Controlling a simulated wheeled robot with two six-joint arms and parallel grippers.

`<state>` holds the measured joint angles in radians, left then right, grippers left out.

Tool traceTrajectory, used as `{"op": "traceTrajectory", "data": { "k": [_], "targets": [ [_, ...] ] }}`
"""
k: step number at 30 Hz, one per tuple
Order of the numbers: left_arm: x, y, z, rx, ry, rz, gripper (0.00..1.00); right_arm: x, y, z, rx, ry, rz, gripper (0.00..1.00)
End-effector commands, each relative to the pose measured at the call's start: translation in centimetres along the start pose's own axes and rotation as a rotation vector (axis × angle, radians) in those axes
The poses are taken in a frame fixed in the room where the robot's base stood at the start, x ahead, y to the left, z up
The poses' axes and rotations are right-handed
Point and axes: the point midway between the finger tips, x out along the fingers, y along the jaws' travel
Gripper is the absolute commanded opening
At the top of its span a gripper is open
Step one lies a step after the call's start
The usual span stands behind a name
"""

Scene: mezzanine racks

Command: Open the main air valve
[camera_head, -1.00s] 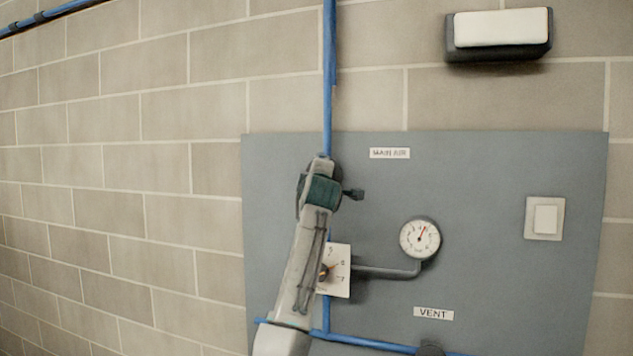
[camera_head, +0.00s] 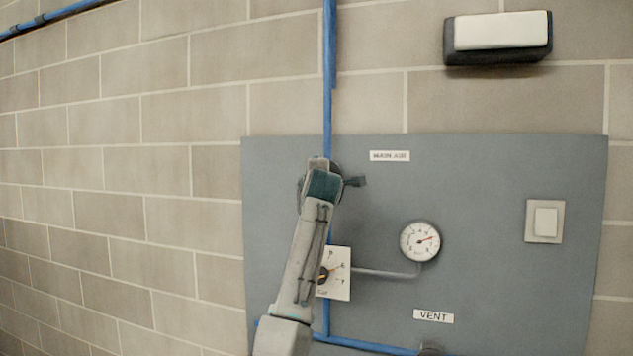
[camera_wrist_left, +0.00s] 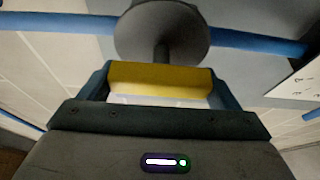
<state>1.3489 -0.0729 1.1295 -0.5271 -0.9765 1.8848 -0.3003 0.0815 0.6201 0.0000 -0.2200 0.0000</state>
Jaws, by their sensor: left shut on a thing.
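The main air valve (camera_wrist_left: 162,32) shows in the left wrist view as a round grey body on the blue pipe, with a short stem toward me. My left gripper (camera_wrist_left: 160,85) is shut on the yellow valve handle (camera_wrist_left: 160,78), which lies across between its fingers. In the head view my left gripper (camera_head: 322,180) covers most of the valve, left of the upper label (camera_head: 389,156). My right gripper is in neither view.
A white dial plate (camera_head: 340,272) sits just right of my left forearm. A VENT label (camera_head: 433,315) is at the lower right, above a dark fitting (camera_head: 431,348). A switch (camera_head: 545,220) is at the panel's right.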

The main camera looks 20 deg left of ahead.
Motion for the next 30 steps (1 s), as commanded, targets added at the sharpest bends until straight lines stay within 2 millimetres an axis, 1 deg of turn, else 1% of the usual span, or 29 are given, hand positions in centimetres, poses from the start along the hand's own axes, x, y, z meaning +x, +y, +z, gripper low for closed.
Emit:
{"op": "traceTrajectory", "data": {
  "k": [2,3,5,12,14,16,20,24,27,30],
  "targets": [
    [0.0,-0.1,0.0,-0.003,-0.001,-0.003,0.61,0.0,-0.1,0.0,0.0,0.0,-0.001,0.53],
    [0.0,-0.1,0.0,-0.003,-0.001,-0.003,0.9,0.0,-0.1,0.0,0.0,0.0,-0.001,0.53],
    [0.0,-0.1,0.0,-0.003,-0.001,-0.003,1.0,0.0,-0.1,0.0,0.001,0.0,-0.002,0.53],
    [-0.1,-0.1,0.0,-0.001,-0.001,-0.001,1.0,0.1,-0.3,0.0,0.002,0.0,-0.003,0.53],
    [-0.4,-0.2,0.1,-0.001,-0.001,0.0,1.0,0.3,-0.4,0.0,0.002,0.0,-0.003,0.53],
    [-1.1,-0.3,0.1,-0.002,-0.001,0.002,1.0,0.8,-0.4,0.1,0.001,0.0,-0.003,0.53],
    [-3.2,-0.5,0.1,-0.003,-0.002,0.003,1.0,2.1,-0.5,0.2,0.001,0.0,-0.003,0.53],
    [-6.2,-0.5,0.1,-0.005,-0.002,0.002,1.0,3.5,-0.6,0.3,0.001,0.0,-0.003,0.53],
    [-8.1,-0.5,0.1,-0.005,-0.003,0.002,1.0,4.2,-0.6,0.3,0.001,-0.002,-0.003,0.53],
    [-9.5,-0.4,0.1,-0.003,-0.002,0.0,1.0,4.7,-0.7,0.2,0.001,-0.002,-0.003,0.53]
  ]
}}
